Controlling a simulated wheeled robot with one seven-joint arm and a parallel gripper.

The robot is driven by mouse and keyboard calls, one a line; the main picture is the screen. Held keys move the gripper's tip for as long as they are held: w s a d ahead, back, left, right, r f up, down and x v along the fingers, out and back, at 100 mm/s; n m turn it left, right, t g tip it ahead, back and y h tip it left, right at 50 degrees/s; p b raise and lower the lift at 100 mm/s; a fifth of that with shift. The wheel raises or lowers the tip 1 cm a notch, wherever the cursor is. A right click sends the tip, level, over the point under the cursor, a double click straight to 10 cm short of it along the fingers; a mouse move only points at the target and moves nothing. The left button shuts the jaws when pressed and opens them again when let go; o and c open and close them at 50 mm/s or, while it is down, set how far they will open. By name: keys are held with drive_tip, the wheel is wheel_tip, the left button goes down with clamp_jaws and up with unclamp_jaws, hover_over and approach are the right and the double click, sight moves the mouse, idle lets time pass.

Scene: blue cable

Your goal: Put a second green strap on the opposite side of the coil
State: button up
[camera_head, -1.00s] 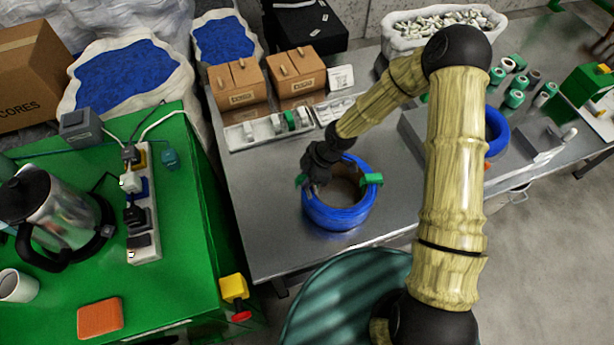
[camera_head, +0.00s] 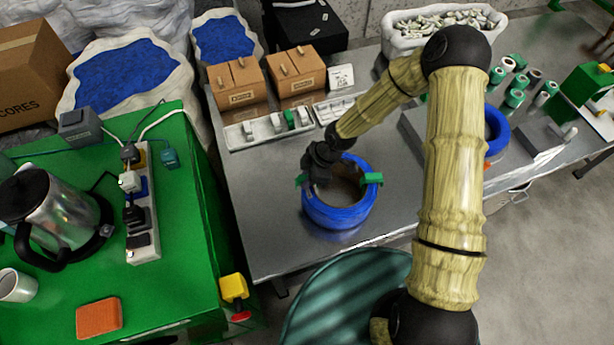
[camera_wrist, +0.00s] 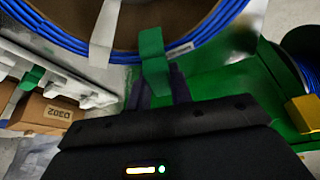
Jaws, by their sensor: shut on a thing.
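The blue cable coil (camera_head: 338,217) lies on the metal bench, and its blue windings curve across the top of the wrist view (camera_wrist: 75,42). One green strap (camera_head: 373,179) is on the coil's right side. My gripper (camera_head: 316,176) is at the coil's left side, shut on a second green strap (camera_head: 301,181). In the wrist view this strap (camera_wrist: 152,55) reaches from between my dark fingers (camera_wrist: 164,88) up over the coil's windings. Whether it closes fully around the bundle is hidden. A pale band (camera_wrist: 104,35) also crosses the windings beside it.
A white tray (camera_head: 262,134) with green pieces lies behind the coil, before cardboard boxes (camera_head: 237,84). Another blue coil (camera_head: 497,132) and several green rolls (camera_head: 515,98) are to the right. A green table (camera_head: 190,215) stands at left. Bare bench lies in front of the coil.

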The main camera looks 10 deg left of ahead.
drive_tip(key=shift+f, duration=0.2)
idle(0.4)
drive_tip(key=o, duration=1.2)
drive_tip(key=shift+c, duration=0.2)
drive_tip(key=shift+r, duration=0.15)
drive_tip(key=shift+r+p, duration=2.75)
drive_tip(key=shift+r, duration=0.7)
